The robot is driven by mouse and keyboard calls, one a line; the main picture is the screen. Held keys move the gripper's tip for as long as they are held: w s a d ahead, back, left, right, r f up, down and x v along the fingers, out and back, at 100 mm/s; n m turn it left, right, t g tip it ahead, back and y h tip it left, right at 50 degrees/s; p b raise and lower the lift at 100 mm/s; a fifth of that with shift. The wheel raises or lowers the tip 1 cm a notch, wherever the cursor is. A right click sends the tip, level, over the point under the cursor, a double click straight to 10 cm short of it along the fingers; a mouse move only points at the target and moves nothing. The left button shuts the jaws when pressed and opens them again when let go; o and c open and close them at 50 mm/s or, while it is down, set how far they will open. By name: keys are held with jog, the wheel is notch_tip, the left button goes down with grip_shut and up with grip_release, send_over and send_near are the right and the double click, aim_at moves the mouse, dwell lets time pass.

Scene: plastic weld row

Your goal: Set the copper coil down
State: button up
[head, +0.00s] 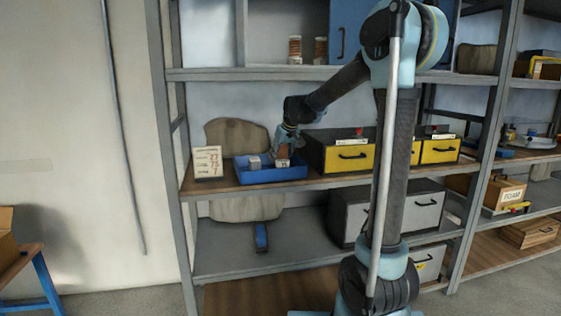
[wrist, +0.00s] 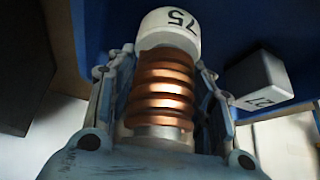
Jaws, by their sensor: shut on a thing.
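The copper coil (wrist: 160,88) is a ribbed copper-coloured cylinder with a white cap marked 75. In the wrist view my gripper (wrist: 163,85) is shut on it, with a finger on each side of the ribs. In the head view the coil (head: 283,152) is a small copper patch under my gripper (head: 284,146), at the right part of a blue tray (head: 271,176) on the middle shelf. I cannot tell whether the coil touches the tray floor.
A pale block (head: 254,163) marked 27 in the wrist view (wrist: 262,78) is in the tray beside the coil. A numbered card (head: 207,162) stands left of the tray. Yellow-fronted drawers (head: 349,158) stand close on its right. Two more coils (head: 295,50) stand on the upper shelf.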

jog(key=shift+f, duration=0.8)
jog(key=o, duration=1.4)
jog(key=shift+r, duration=0.1)
